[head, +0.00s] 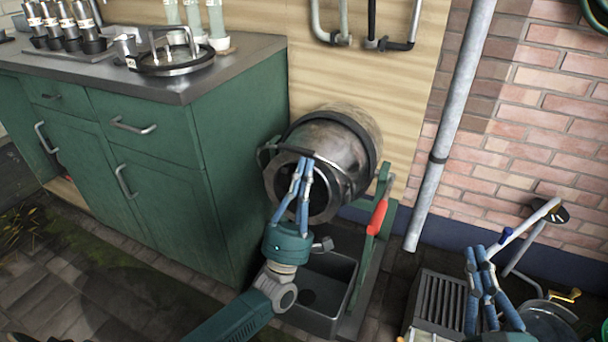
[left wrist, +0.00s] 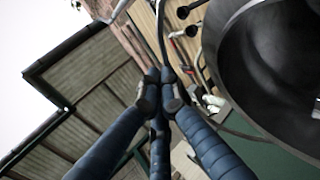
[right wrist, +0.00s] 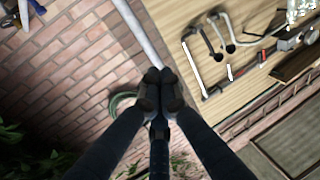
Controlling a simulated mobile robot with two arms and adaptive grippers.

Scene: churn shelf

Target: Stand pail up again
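The pail (head: 335,145), a worn grey metal churn, lies tipped over with its open mouth facing forward. It rests in a green stand (head: 378,215) with a red grip, above a black basin (head: 318,290). My left gripper (head: 306,165) is at the mouth, its fingertips closed together on the pail's thin dark handle. In the left wrist view, the pail's rim (left wrist: 225,60) fills the right side and the handle runs to the fingertips (left wrist: 162,88). My right gripper (head: 480,262) is shut and empty, apart from the pail, and also shows in the right wrist view (right wrist: 160,85).
A grey pipe (head: 455,120) runs down the brick wall at right. A slatted crate (head: 437,305) stands near my right gripper. Paving left of the basin is clear.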

